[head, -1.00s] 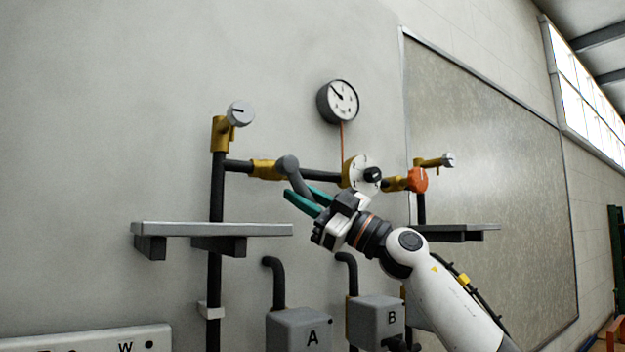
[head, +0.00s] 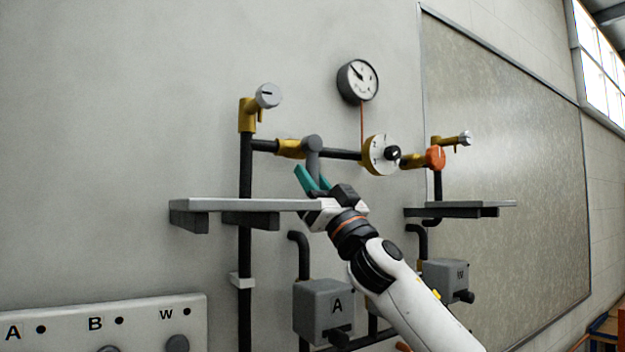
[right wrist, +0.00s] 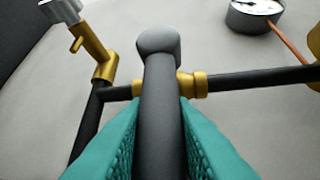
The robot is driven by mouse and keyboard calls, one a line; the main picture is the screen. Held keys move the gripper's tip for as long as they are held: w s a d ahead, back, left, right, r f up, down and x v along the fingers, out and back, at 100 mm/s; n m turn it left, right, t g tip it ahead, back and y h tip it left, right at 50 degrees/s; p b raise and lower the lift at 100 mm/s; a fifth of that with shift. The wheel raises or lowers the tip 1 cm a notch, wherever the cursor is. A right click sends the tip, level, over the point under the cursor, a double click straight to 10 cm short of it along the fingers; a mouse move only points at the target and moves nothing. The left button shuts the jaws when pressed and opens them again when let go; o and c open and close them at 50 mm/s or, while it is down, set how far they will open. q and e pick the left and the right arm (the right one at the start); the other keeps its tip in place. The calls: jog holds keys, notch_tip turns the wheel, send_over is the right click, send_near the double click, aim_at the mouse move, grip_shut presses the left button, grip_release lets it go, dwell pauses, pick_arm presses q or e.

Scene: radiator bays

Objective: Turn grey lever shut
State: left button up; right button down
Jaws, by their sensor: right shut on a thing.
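The grey lever (head: 313,156) sits on a brass valve body (head: 290,148) in the dark horizontal pipe. Its round hub is at the top and its arm hangs nearly straight down, across the pipe. My right gripper (head: 314,179) comes from below and is shut on the lever's arm. In the right wrist view the lever (right wrist: 160,112) runs between the two teal fingers of the gripper (right wrist: 158,118), with the hub beyond the tips. The lever's lower end is hidden by the gripper. My left gripper is not in view.
A grey shelf (head: 215,206) juts out at the left, close beside my right gripper. A white dial valve (head: 380,154) and an orange knob (head: 435,157) are to the right on the pipe. A gauge (head: 358,80) hangs above. Box A (head: 322,308) is below.

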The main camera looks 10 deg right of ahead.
jog(key=shift+h, duration=0.3)
jog(key=c, duration=1.3)
grip_release()
jog(key=shift+s, duration=0.1)
jog(key=shift+o, duration=0.2)
jog(key=shift+d+f, duration=0.1)
jog(key=shift+f, duration=0.1)
jog(key=b+v, duration=0.6)
jog(key=v, duration=0.5)
jog(key=shift+s+f, duration=0.2)
jog(key=shift+f, duration=0.05)
